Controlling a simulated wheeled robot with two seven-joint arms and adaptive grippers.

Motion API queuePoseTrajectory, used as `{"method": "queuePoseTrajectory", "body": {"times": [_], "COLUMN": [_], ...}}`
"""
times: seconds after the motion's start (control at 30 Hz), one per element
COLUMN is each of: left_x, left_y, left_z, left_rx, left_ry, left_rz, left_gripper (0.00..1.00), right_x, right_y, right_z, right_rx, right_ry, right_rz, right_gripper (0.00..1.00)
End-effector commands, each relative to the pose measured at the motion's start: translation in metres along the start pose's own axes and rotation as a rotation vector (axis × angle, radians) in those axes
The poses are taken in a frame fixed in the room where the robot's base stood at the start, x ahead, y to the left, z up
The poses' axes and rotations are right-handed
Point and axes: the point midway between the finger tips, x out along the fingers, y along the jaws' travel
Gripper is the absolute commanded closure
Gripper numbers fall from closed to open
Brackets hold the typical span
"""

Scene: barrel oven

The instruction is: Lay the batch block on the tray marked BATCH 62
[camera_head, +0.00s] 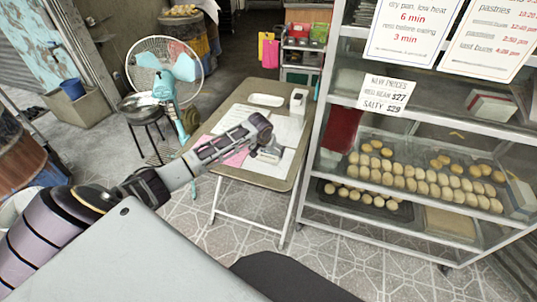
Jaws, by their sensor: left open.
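My left gripper (267,155) is over the papers on the folding table (246,171), with its arm coming in from the left. It is open; I see nothing held in it, though its fingertips are small and hard to make out. A small white upright object (298,101) stands at the table's back right corner, beyond the gripper; I cannot tell whether it is the batch block. A flat white dish (266,100) lies at the table's back edge. No BATCH 62 marking is legible in this view. My right gripper is out of view.
A glass display cabinet (322,130) stands right of the table, with buns (425,180) on metal trays inside and price signs above. A teal fan (172,72) and a black stool (142,106) stand left of the table. Patterned floor lies open in front.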

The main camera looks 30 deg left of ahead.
Motion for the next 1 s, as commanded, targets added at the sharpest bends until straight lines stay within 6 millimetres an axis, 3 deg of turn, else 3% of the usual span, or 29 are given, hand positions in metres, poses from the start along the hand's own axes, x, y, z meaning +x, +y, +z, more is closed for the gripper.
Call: {"method": "queuePoseTrajectory", "body": {"times": [0.6, 1.0], "left_x": [-0.078, -0.097], "left_y": [0.0, 0.0], "left_z": [-0.001, 0.0], "left_rx": [0.0, 0.0], "left_ry": [0.002, 0.0], "left_rz": [0.001, 0.001], "left_gripper": [0.0, 0.0], "right_x": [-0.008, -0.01], "right_y": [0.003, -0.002], "right_z": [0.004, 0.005], "right_rx": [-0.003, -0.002], "right_ry": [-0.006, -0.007], "right_rz": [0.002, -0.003], "right_gripper": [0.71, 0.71]}}
